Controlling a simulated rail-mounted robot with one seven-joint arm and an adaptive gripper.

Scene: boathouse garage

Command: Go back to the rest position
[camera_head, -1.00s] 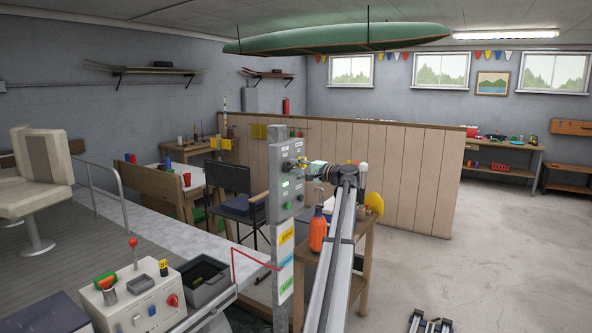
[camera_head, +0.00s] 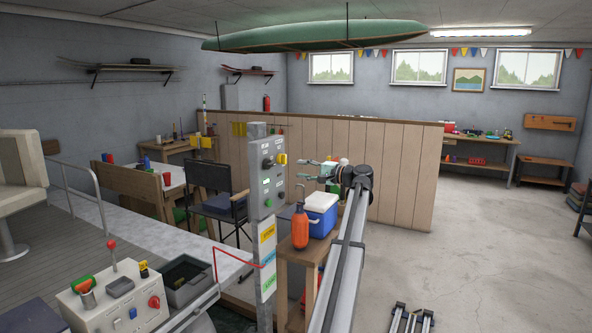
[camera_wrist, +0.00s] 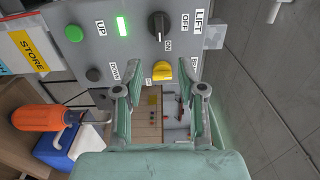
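My gripper (camera_head: 309,171) is open and empty, just right of the grey control panel (camera_head: 267,192) on its post and apart from it. In the wrist view, my two green fingers (camera_wrist: 159,82) are spread, with a gap on either side of the yellow knob (camera_wrist: 162,71) that shows between them. The panel face there (camera_wrist: 142,50) carries a lit green light (camera_wrist: 122,26), a green button (camera_wrist: 74,33), a black ON/OFF knob (camera_wrist: 159,26) and a LIFT label (camera_wrist: 199,20). The knob also shows on the panel in the head view (camera_head: 282,159).
A wooden stand (camera_head: 291,262) near my arm holds an orange bottle (camera_head: 300,228) and a blue-and-white cooler (camera_head: 322,217). A wood partition (camera_head: 400,175) stands behind. A console with a red-knobbed lever (camera_head: 112,248) is at lower left. The floor (camera_head: 490,250) at right is mostly clear.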

